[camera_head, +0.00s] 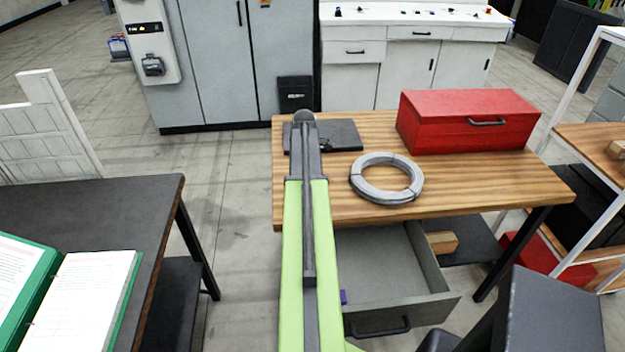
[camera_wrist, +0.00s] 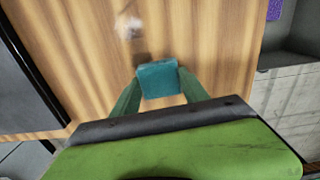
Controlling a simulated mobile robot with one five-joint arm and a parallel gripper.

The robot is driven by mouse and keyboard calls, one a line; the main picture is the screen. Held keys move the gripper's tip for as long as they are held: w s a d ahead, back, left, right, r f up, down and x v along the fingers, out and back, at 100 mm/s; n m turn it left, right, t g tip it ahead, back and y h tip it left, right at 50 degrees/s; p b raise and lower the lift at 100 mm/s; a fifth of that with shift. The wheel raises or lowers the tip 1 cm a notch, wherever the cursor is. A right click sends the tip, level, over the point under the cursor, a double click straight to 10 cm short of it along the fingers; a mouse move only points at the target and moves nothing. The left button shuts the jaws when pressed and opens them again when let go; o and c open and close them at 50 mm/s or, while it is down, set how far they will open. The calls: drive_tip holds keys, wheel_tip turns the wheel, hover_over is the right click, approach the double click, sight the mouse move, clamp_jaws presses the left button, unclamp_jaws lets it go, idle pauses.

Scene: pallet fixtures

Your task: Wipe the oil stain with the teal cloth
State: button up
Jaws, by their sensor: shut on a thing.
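The teal cloth (camera_wrist: 158,80) is a small folded block in the wrist view. My gripper (camera_wrist: 160,86) is shut on it, with a finger at each side. The cloth is over the wooden tabletop (camera_wrist: 205,50); I cannot tell whether it touches the wood. A pale, blurred patch (camera_wrist: 128,27) lies on the wood beyond the cloth, slightly left; I cannot tell for sure that it is the oil stain. In the head view my arm reaches over the left part of the wooden table (camera_head: 465,185) and hides the gripper and cloth.
On the table are a dark flat plate (camera_head: 345,134), a grey cable coil (camera_head: 356,186) and a red toolbox (camera_head: 465,135). A drawer (camera_head: 385,268) stands open below the front edge, with a purple item (camera_head: 343,296) inside. A dark table with a green binder (camera_head: 40,290) stands left.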

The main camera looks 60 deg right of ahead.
sight(335, 183)
drive_tip(key=shift+w+a, duration=0.35)
drive_tip(key=shift+w, duration=0.15)
drive_tip(key=shift+w+d, duration=0.35)
drive_tip(key=shift+d, duration=0.25)
drive_tip(key=shift+s+d, duration=0.8)
drive_tip(key=shift+s, duration=0.25)
drive_tip(key=shift+s+d, duration=0.75)
drive_tip(key=shift+s, duration=0.35)
drive_tip(key=shift+s+d, duration=0.8)
drive_tip(key=shift+s, duration=0.25)
drive_tip(key=shift+s+d, duration=0.55)
drive_tip(key=shift+s, duration=0.35)
drive_tip(key=shift+s+d, duration=0.55)
drive_tip(key=shift+s, duration=0.3)
wheel_tip(335, 183, up, 6)
drive_tip(key=p, duration=0.5)
drive_tip(key=shift+w+f+p, duration=0.1)
drive_tip(key=shift+p, duration=0.25)
wheel_tip(335, 183, up, 3)
drive_tip(key=p, duration=0.3)
